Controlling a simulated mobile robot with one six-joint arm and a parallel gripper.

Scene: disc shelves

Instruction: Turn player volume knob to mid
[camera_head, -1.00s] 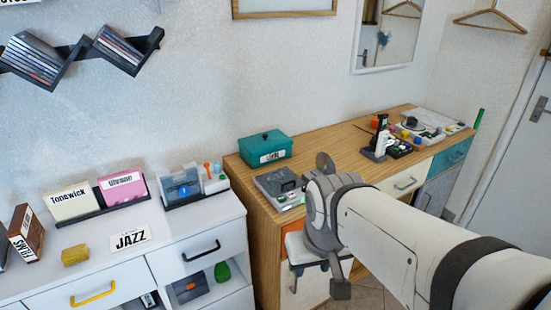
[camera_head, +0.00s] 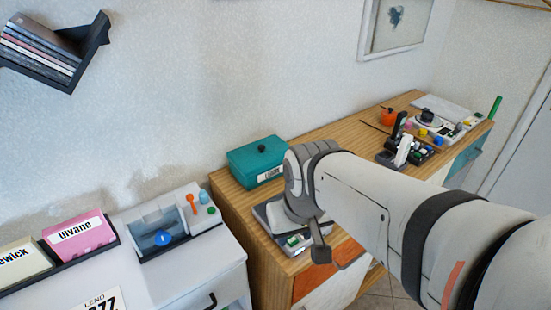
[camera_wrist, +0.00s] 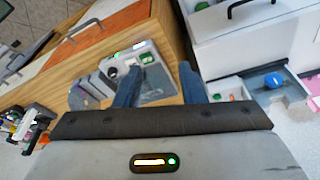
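A grey, boxy device that looks like the player (camera_head: 270,218) sits on the near end of the wooden cabinet, partly hidden behind my wrist. In the wrist view the player (camera_wrist: 152,86) shows a green-lit strip and a round dark part near the fingers. I cannot tell which way its volume knob points. My gripper (camera_wrist: 159,68) is open and empty, with two blue-grey fingers apart in front of the player. I cannot tell if a finger touches it.
A teal box (camera_head: 255,163) stands behind the player. On the white cabinet at left are a device with a blue disc (camera_head: 163,238) and orange and green knobs, and a pink case (camera_head: 78,238). A black stand (camera_head: 395,155) and small electronics are at the far right.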

